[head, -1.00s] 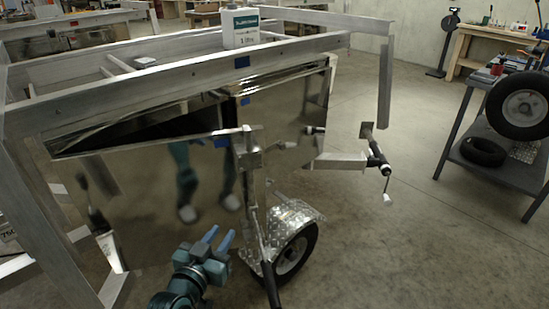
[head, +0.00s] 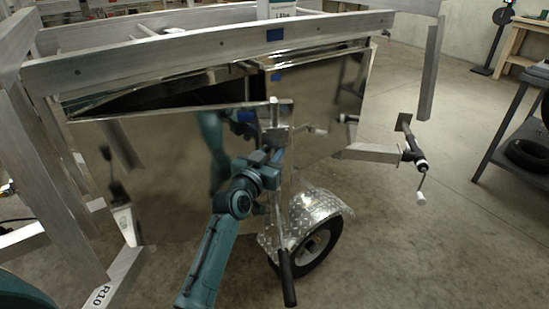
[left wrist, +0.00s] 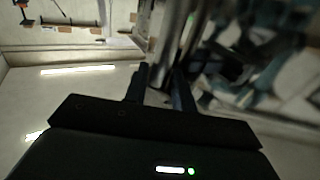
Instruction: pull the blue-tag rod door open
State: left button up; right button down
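A mirror-like door panel (head: 165,185) hangs under the aluminium frame, with a dark strip along its top edge. An upright rod (head: 279,215) with a black grip (head: 287,280) at its lower end stands at the panel's right edge. Blue tags (head: 274,35) (head: 276,76) sit above the rod. My left gripper (head: 268,157) is beside the upper rod; I cannot tell if it touches. In the left wrist view its two fingers (left wrist: 160,90) are apart, and a blurred metal bar (left wrist: 171,40) shows just beyond them. My right gripper is not in view.
A trailer wheel (head: 315,250) under a tread-plate fender (head: 305,215) stands just right of the rod. A jack with a crank (head: 415,160) sticks out to the right. A sloping aluminium leg (head: 45,170) stands at left. The floor at right front is clear.

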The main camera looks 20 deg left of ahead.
pick_arm(q)
jog(key=shift+w+d, duration=0.1)
jog(key=shift+w, duration=0.75)
grip_shut()
